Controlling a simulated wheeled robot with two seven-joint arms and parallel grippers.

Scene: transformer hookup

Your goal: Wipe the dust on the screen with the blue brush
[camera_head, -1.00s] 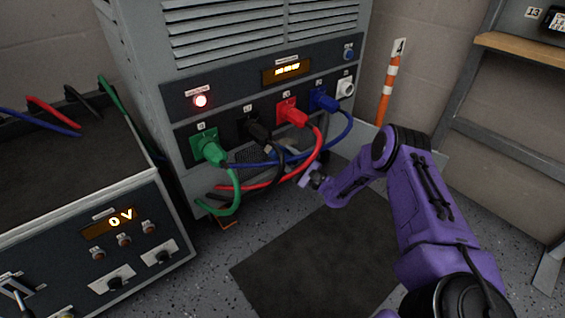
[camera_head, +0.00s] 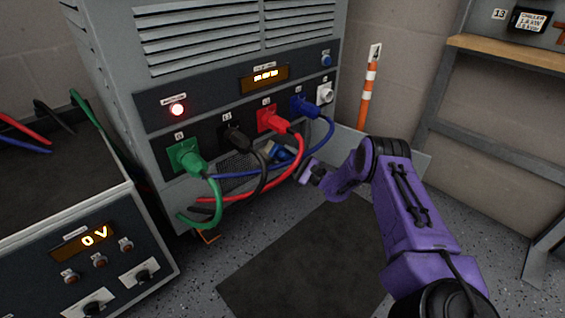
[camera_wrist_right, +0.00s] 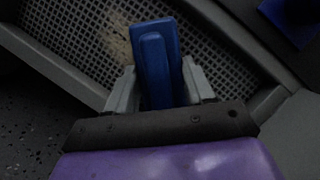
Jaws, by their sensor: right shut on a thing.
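The screen is a dark mesh grille low on the grey cabinet, partly behind the cables in the head view (camera_head: 236,164). It fills the upper part of the right wrist view (camera_wrist_right: 72,28). A tan dust patch (camera_wrist_right: 118,40) lies on the mesh, just left of the brush. My right gripper (camera_wrist_right: 157,88) is shut on the blue brush (camera_wrist_right: 154,60), which points at the mesh. I cannot tell whether it touches. In the head view the blue brush (camera_head: 281,153) shows partly behind the red cable. My left gripper is not in view.
Green, black, red and blue cables (camera_head: 284,185) loop from their plugs in front of the screen, close to my right gripper. A test unit (camera_head: 95,255) reading 0 V stands at left. A dark mat (camera_head: 305,260) covers clear floor. An orange-white post (camera_head: 369,90) stands behind.

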